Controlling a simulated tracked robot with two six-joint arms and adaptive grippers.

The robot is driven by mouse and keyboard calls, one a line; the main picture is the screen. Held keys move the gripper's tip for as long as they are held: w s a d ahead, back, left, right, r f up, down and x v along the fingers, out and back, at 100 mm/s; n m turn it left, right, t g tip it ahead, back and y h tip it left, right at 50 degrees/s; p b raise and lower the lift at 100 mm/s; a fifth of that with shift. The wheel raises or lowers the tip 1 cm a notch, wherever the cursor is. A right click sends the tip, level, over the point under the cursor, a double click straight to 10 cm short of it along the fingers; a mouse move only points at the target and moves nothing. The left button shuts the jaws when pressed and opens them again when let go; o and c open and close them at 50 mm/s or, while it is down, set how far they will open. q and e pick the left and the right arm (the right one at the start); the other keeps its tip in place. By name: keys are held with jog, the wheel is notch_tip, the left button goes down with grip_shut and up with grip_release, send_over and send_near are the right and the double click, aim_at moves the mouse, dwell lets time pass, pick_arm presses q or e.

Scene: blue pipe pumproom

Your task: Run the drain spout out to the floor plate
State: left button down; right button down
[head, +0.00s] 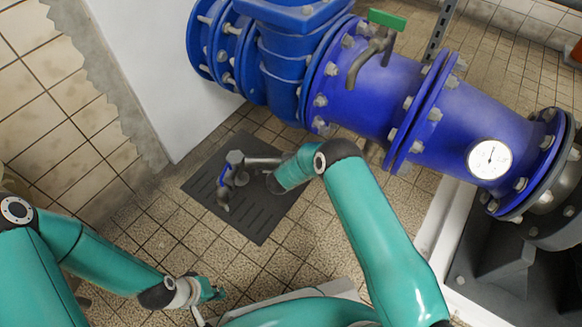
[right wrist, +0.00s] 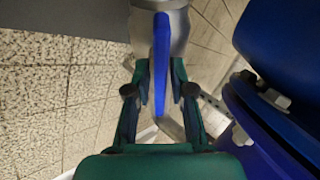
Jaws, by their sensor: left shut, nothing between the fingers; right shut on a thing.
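The drain spout (head: 235,160) is a grey metal pipe with a blue handle (head: 222,176) and a down-turned outlet. In the head view it stands over the dark slotted floor plate (head: 255,225), its outlet above the plate's left part. In the right wrist view my right gripper (right wrist: 152,90) is shut on the blue handle (right wrist: 161,60), below a grey metal body. In the head view my right wrist reaches the spout from the right, and its fingers are largely hidden. My left gripper (head: 212,293) is shut and empty at the lower left, apart from the plate.
A large blue flanged pipe (head: 400,95) with a gauge (head: 489,158) crosses the upper right. A green-handled tap (head: 375,50) sits on it. A white wall (head: 165,70) stands behind the plate. Tiled floor (head: 150,235) is clear left of the plate.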

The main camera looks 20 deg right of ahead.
jog(key=c, duration=1.2)
grip_release()
jog(key=shift+s+f, duration=0.2)
jog(key=shift+f, duration=0.15)
jog(key=shift+r, duration=0.1)
jog(key=shift+w, duration=0.1)
jog(key=shift+r, duration=0.15)
jog(key=v, duration=1.1)
jog(key=shift+s+r, duration=0.25)
jog(key=shift+s, duration=0.05)
jog(key=shift+a, duration=0.1)
